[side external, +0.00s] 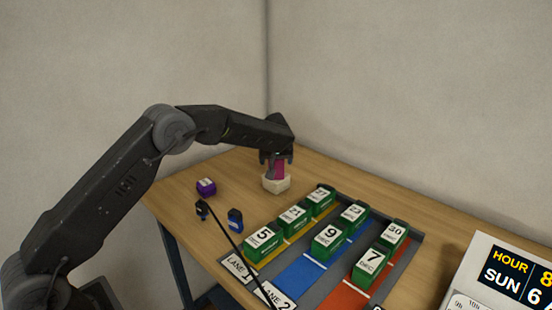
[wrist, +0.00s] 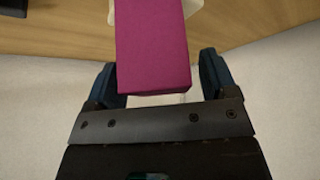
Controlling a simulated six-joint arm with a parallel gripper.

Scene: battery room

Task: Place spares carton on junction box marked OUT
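The magenta carton (side external: 279,171), which I take to be the spares carton, stands upright on a cream-white box (side external: 276,184) at the back of the table. No OUT marking is readable on that box. My gripper (side external: 276,157) is over the carton with a finger on each side. In the wrist view the carton (wrist: 153,50) lies between the fingertips (wrist: 160,75), with a narrow gap at the right finger, so the fingers look open. The cream box (wrist: 190,7) shows only partly behind the carton.
A purple labelled box (side external: 206,187) and two small dark-blue items, one a blue box (side external: 235,220), stand left of the cream box. A grey lane tray (side external: 413,240) with several green numbered boxes lies to the right. A clock panel (side external: 518,277) stands at front right.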

